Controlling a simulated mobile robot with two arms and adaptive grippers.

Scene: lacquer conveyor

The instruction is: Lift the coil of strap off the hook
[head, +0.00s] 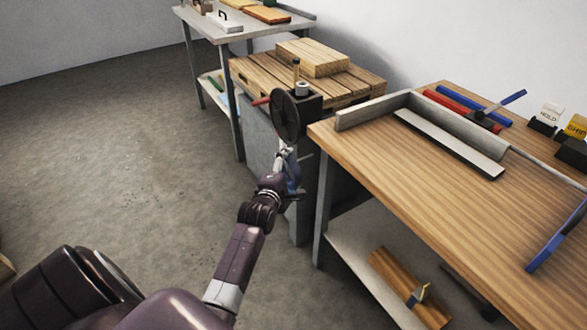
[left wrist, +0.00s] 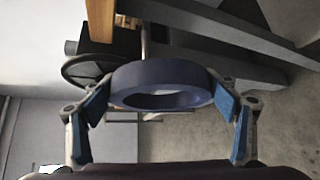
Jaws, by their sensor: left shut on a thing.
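The coil of strap (left wrist: 160,76) is a dark blue-purple ring, seen in the left wrist view with its open middle showing. My left gripper (left wrist: 160,88) is shut on it, with blue finger pads against its left and right sides. In the head view, the left gripper (head: 286,180) is below the black wheel at the bench's left end; only a bit of the blue coil (head: 293,173) shows there. A thin grey rod (left wrist: 144,42) behind the coil may be the hook; I cannot tell whether the coil still hangs on it. My right gripper is not in view.
A black wheel (head: 286,117) with a red handle stands close above the gripper. The wooden workbench (head: 450,190) is to the right, with its lower shelf (head: 350,262) beneath. A slatted wooden pallet (head: 345,86) is behind. The floor to the left is clear.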

